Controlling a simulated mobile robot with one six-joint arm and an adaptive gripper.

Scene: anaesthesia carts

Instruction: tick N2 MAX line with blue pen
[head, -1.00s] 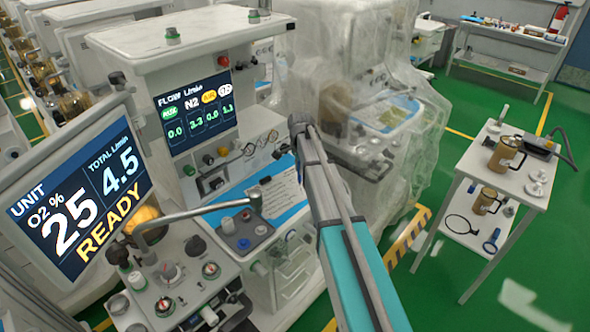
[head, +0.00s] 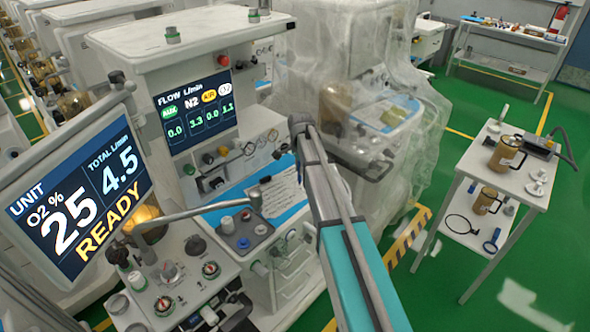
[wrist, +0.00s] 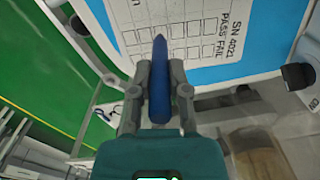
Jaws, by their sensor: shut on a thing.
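In the wrist view my gripper (wrist: 158,72) is shut on a blue pen (wrist: 160,95). The pen's tip points up the picture, over a white printed checklist sheet (wrist: 200,28) with rows of boxes and the words "SN 4021" and "PASS FAIL". I cannot tell whether the tip touches the paper. The row labels, including any N2 MAX line, are not readable. In the head view the sheet (head: 284,192) lies on a blue board on the cart's work surface. The gripper itself is largely hidden behind my arm there.
The cart's flow screen (head: 195,112) stands behind the sheet, and the large unit screen (head: 80,195) is at the left. A plastic-covered cart (head: 350,60) is close on the right.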

